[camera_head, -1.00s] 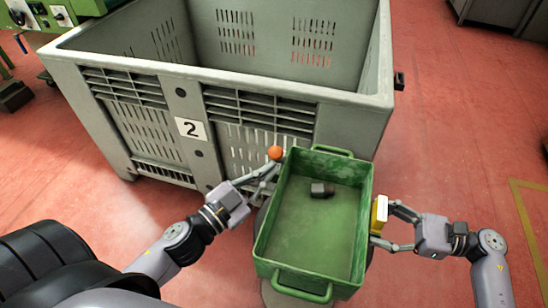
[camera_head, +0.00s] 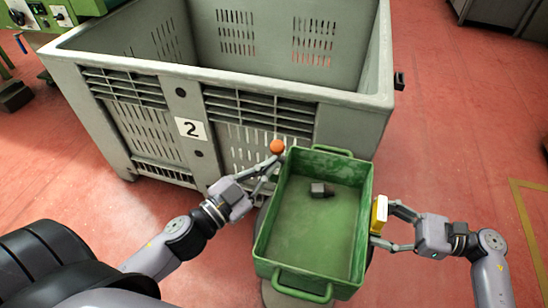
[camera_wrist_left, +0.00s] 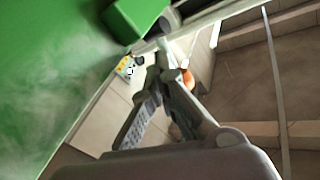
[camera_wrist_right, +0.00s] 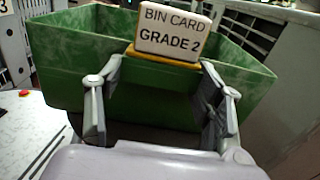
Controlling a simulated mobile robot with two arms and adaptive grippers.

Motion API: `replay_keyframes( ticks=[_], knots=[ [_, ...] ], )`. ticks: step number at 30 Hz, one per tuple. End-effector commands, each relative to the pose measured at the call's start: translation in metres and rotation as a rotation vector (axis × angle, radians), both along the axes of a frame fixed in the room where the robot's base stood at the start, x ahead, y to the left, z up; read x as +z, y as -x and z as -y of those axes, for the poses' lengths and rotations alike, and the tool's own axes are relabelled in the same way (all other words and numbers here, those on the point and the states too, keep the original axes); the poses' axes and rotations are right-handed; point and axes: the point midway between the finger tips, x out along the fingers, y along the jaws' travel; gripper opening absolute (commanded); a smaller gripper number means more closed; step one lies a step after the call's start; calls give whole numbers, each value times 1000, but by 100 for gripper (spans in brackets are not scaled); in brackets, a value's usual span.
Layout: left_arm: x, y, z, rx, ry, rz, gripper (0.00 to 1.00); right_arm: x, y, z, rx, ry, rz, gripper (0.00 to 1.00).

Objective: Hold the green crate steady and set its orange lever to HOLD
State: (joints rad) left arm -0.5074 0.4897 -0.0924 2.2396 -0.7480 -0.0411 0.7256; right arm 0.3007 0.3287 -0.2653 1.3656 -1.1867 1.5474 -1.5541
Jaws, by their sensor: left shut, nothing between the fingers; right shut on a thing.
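The green crate (camera_head: 310,235) is an open tub with a dark block inside. The orange lever's round knob (camera_head: 276,147) is at the crate's far left corner; it also shows in the left wrist view (camera_wrist_left: 187,79), partly behind the fingers. My left gripper (camera_head: 272,168) is shut and empty, its fingertips close beside the lever just below the knob. Whether they touch is unclear. A small marked plate (camera_wrist_left: 126,67) is by the fingertips, its text unreadable. My right gripper (camera_head: 383,226) is shut on the crate's right side, its fingers either side of the bin card (camera_wrist_right: 172,35).
A large grey slatted bin (camera_head: 215,85) marked 2 stands directly beyond the crate. Green machinery (camera_head: 60,15) is at the far left. The red floor (camera_head: 455,140) to the right is clear.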

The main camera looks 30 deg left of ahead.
Motion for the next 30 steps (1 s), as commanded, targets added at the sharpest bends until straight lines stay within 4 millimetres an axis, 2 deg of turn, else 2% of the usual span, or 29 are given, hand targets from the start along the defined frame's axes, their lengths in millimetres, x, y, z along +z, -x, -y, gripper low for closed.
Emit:
replay_keyframes(
  ticks=[30],
  knots=[
    [9,-9,-1,0,-2,2,0,0,1,0,3,0,-1,14]
  ],
)
